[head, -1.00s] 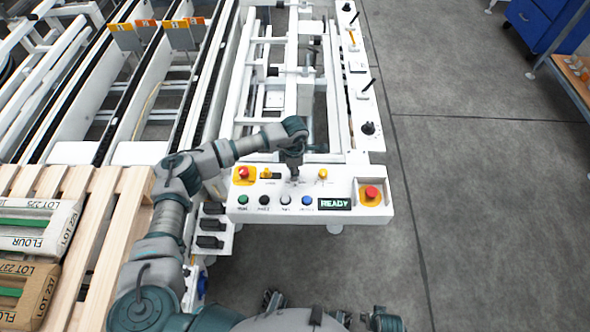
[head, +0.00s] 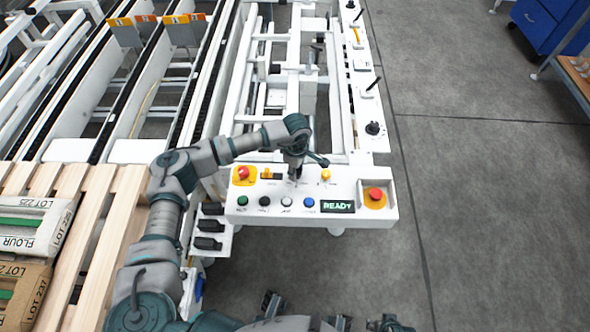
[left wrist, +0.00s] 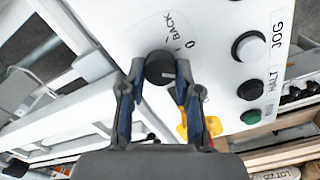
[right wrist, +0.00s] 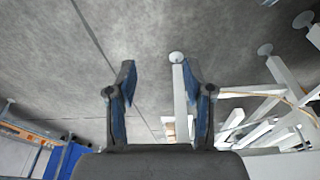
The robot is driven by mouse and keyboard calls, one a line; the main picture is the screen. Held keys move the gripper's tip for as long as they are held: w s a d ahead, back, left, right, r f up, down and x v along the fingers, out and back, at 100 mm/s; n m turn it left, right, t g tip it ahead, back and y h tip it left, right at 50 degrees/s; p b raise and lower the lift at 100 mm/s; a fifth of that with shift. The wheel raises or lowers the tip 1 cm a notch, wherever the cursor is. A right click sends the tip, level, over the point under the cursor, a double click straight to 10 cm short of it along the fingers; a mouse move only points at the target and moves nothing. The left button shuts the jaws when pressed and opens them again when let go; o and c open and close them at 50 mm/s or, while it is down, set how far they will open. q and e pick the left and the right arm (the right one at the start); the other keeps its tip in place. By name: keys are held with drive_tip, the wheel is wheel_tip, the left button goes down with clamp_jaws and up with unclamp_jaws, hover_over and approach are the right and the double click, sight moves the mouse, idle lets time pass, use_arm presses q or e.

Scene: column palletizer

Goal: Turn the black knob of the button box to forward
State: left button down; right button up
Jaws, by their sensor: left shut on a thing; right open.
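The button box (head: 240,210) is a white panel with coloured buttons. In the left wrist view its black knob (left wrist: 158,70) is round with a short pale mark, near the printed words "BACK" and "0". My left gripper (left wrist: 160,76) is shut on the knob, with one finger on each side of it. In the head view the left gripper (head: 294,176) points down at the panel's upper middle and hides the knob. A "forward" label cannot be made out. My right gripper (right wrist: 160,80) is open and empty above grey floor, away from the box.
A red button on a yellow base (head: 375,195) is at the box's right end, another red button (head: 243,173) at its upper left. The display (head: 337,206) reads READY.

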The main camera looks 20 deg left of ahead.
sight(298, 172)
use_arm(q)
drive_tip(key=shift+d+m, duration=0.3)
drive_tip(key=shift+m, duration=0.3)
drive_tip(key=shift+r+m+b, duration=0.1)
drive_tip(key=shift+m+b, duration=0.2)
drive_tip(key=shift+m, duration=0.3)
use_arm(e)
drive_tip(key=shift+w+a+r+t, duration=0.25)
drive_tip(key=shift+w+r+t, duration=0.3)
drive_tip(key=shift+w, duration=0.2)
use_arm(q)
drive_tip(key=c, duration=0.9)
unclamp_jaws()
drive_tip(key=shift+d, duration=0.1)
drive_tip(key=shift+o, duration=0.4)
use_arm(e)
drive_tip(key=shift+s+d+f, duration=0.1)
drive_tip(key=shift+d, duration=0.25)
use_arm(q)
wheel_tip(298, 172, up, 12)
drive_tip(key=shift+d, duration=0.3)
use_arm(e)
drive_tip(key=shift+a, duration=0.1)
use_arm(q)
drive_tip(key=shift+a, duration=0.3)
use_arm(e)
drive_tip(key=shift+a, duration=0.2)
